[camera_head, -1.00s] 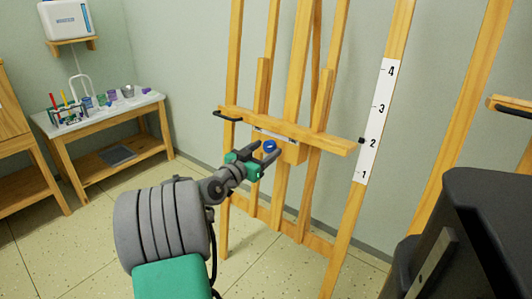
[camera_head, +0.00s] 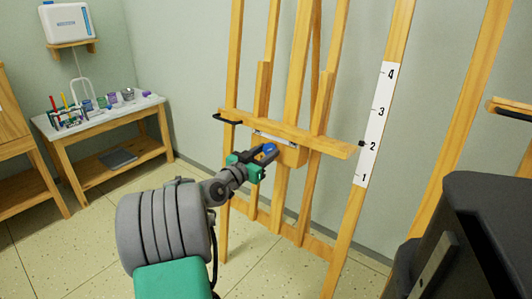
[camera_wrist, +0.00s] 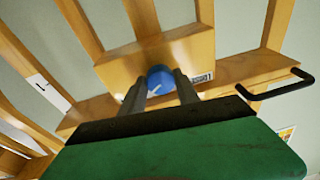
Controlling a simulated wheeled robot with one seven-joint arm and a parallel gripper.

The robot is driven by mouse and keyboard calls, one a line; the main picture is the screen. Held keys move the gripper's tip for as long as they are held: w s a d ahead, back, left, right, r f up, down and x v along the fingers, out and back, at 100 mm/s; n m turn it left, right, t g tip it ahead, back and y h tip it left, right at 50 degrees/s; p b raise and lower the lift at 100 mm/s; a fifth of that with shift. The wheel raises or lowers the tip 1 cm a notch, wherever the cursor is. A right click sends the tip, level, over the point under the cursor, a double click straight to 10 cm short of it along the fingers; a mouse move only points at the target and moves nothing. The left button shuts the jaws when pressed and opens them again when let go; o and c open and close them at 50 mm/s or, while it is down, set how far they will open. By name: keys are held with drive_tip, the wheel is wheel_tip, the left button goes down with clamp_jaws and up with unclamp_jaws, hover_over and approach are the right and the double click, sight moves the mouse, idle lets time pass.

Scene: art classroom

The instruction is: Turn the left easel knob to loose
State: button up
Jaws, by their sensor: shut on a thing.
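The wooden easel (camera_head: 230,66) stands before me, with a crossbar and a number strip (camera_head: 374,125) marked 1 to 4 on its right leg. A blue round knob (camera_head: 268,150) sits on the block below the middle of the crossbar. In the wrist view the knob (camera_wrist: 158,78) shows a white line on its face. My gripper (camera_head: 263,155) is shut on the knob, one finger on each side of it. In the wrist view my gripper's fingers (camera_wrist: 161,92) partly cover the knob's sides. The black pointer (camera_head: 361,143) at the crossbar's right end is beside the mark 2.
A black handle (camera_head: 227,120) sticks out at the crossbar's left end. A wooden side table (camera_head: 105,119) with art supplies stands at left. A dark bulky object (camera_head: 480,225) fills the lower right. Another easel (camera_head: 472,95) stands at the right.

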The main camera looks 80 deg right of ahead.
drive_tip(key=shift+n, duration=0.3)
clamp_jaws()
drive_tip(key=shift+s+r+n+p, duration=0.1)
drive_tip(key=shift+r+n+p, duration=0.1)
drive_tip(key=shift+n+p, duration=0.8)
drive_tip(key=n+t+p, duration=0.1)
drive_tip(key=n+p, duration=0.2)
drive_tip(key=shift+r+n+p, duration=0.1)
drive_tip(key=shift+n+p, duration=0.25)
drive_tip(key=shift+n, duration=0.05)
drive_tip(key=n+p, duration=0.3)
drive_tip(key=n+t+y+p, duration=0.1)
drive_tip(key=n+p, duration=0.2)
drive_tip(key=p, duration=0.1)
drive_tip(key=shift+s+r+n+t, duration=0.1)
drive_tip(key=shift+r+n+t, duration=0.05)
drive_tip(key=shift+n+t, duration=0.2)
drive_tip(key=n+y+p, duration=0.1)
drive_tip(key=n+p, duration=0.5)
drive_tip(key=p, duration=0.1)
drive_tip(key=shift+r, duration=0.1)
drive_tip(key=n+p, duration=0.4)
drive_tip(key=shift+y, duration=0.4)
drive_tip(key=shift+n+p, duration=0.55)
drive_tip(key=shift+n, duration=0.1)
drive_tip(key=shift+f, duration=0.2)
